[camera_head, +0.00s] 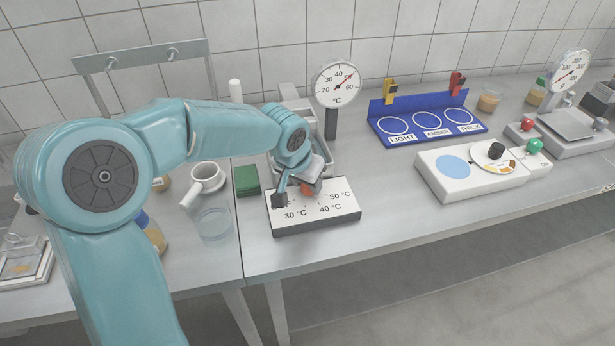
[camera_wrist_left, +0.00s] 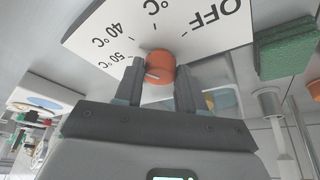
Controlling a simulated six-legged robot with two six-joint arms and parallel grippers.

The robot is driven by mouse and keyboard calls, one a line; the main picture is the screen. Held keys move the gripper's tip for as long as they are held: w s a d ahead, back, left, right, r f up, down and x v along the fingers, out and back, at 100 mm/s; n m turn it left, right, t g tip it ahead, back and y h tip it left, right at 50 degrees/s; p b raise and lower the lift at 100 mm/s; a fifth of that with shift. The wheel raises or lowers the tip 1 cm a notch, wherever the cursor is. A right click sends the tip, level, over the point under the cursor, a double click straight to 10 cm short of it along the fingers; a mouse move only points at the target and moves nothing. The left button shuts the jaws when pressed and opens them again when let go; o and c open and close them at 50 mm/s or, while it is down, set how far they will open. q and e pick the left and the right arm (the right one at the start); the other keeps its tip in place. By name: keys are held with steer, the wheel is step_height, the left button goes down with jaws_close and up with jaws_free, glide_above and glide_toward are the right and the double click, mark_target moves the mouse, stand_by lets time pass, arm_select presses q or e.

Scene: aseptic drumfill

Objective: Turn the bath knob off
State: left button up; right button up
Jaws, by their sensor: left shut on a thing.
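The bath knob is orange and sits on a white dial panel (camera_head: 345,207) with 30, 40 and 50 °C labels. In the left wrist view the knob (camera_wrist_left: 161,66) is between the two fingers, and the panel also shows an OFF label. A pale mark on the knob lies on its left side there, toward the 50 °C label. My left gripper (camera_wrist_left: 160,80) is shut on the knob. In the head view my left gripper (camera_head: 300,192) comes down over the panel and covers most of the knob. My right gripper is not in view.
A round thermometer gauge (camera_head: 338,84) stands behind the panel. A green sponge (camera_head: 246,180), a white cup (camera_head: 207,178) and a clear glass (camera_head: 214,224) stand left of it. A blue rack (camera_head: 425,122) and a white device (camera_head: 452,178) stand to the right.

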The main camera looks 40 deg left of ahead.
arm_select(q)
steer(key=m+p, duration=0.1)
steer(key=m, duration=0.1)
steer(key=m+h, duration=0.1)
steer(key=shift+w+a+r+m+p, duration=0.1)
steer(key=shift+a+r+m+p, duration=0.1)
steer(key=shift+m+p, duration=0.2)
steer(key=shift+a+f+m+h, duration=0.15)
steer(key=shift+m+h, duration=0.45)
steer(key=shift+m, duration=0.5)
steer(key=shift+m+g+h, duration=0.4)
steer(key=shift+m, duration=0.7)
steer(key=o, duration=1.1)
steer(key=shift+c, duration=0.2)
